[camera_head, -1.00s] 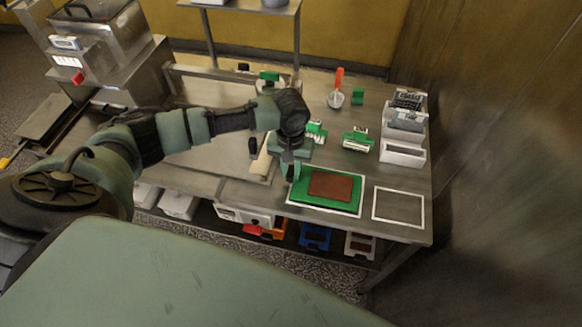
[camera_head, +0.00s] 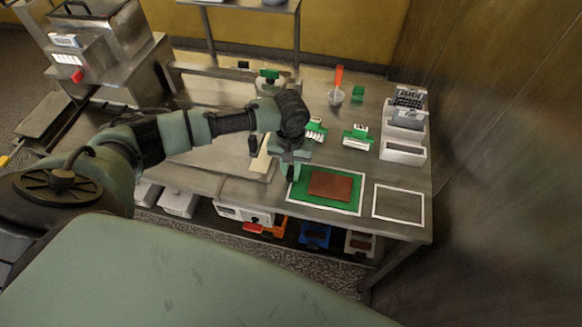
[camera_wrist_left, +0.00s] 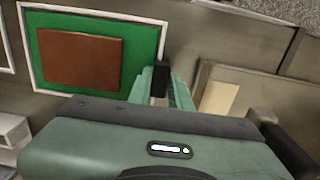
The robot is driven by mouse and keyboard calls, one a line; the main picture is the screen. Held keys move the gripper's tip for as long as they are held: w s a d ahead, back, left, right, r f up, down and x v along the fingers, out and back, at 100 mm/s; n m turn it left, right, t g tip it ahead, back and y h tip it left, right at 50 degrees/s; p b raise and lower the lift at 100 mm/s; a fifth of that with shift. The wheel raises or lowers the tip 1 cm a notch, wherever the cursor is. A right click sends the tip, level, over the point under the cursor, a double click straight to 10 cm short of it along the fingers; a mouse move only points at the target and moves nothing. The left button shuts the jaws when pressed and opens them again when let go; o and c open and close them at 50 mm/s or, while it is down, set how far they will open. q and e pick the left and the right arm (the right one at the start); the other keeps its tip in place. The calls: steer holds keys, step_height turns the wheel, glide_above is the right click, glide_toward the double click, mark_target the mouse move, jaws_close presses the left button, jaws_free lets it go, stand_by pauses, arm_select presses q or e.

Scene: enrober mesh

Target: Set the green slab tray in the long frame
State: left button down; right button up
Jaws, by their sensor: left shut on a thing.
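The green slab tray (camera_head: 299,191), with a brown slab (camera_head: 330,184) on it, lies inside the white-outlined long frame (camera_head: 363,195) at the front of the table. The white outline shows around the tray, also in the left wrist view, where the green tray (camera_wrist_left: 132,60) fills most of the frame (camera_wrist_left: 163,42). My left gripper (camera_head: 291,173) is at the tray's left edge and is shut on it. In the wrist view the fingers (camera_wrist_left: 160,82) meet around a dark piece at the tray's edge; the exact contact is partly hidden. My right gripper is not in view.
A smaller empty white frame (camera_head: 424,207) lies to the right. A large steel plate lies left, under my arm. Coloured bins (camera_head: 315,236) sit below.

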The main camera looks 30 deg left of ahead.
arm_select(q)
steer(key=c, duration=1.2)
jaws_free()
